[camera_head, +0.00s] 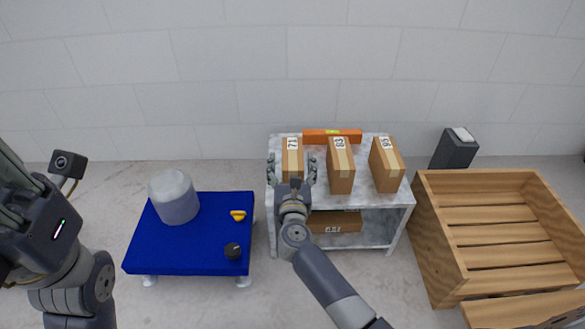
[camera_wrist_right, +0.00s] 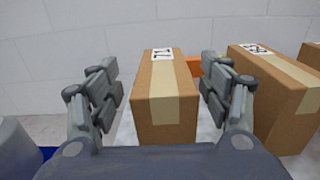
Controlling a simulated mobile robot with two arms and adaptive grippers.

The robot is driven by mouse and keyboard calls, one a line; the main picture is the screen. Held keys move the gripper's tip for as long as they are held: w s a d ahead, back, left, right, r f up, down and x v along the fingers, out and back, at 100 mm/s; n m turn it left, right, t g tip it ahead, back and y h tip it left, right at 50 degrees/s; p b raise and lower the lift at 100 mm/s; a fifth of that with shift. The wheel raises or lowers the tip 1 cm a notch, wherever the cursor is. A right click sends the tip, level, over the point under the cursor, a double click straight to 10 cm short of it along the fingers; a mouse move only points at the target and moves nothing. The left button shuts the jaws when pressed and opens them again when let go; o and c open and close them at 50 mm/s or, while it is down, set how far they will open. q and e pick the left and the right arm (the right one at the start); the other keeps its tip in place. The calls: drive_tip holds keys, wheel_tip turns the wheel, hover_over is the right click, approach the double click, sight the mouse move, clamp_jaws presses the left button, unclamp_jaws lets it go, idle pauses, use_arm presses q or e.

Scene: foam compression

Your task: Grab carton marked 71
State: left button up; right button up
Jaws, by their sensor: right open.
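The carton marked 71 (camera_head: 292,158) is a brown box with tan tape and a white label on top. It stands upright at the left end of the marble-patterned shelf unit (camera_head: 367,208). In the right wrist view the carton (camera_wrist_right: 165,105) stands between the two fingers of my right gripper (camera_wrist_right: 163,90), with a gap on each side. In the head view my right gripper (camera_head: 291,172) is open around the carton's near part, and the hand hides its lower front. My left arm shows at the left edge of the head view, but its fingers are not visible.
Carton 83 (camera_head: 340,170) and another carton (camera_head: 386,166) stand to the right. An orange level (camera_head: 332,136) lies behind. A carton (camera_head: 335,222) lies on the lower shelf. A blue table (camera_head: 185,255) with a grey cylinder (camera_head: 174,197) is left, a wooden crate (camera_head: 437,235) right.

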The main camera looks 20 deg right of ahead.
sight(292, 152)
drive_tip(key=b+x, duration=0.2)
drive_tip(key=x, duration=0.2)
drive_tip(key=shift+w+d+f, duration=0.1)
drive_tip(key=shift+w+d, duration=0.15)
drive_tip(key=c, duration=1.3)
drive_tip(key=shift+c, duration=1.3)
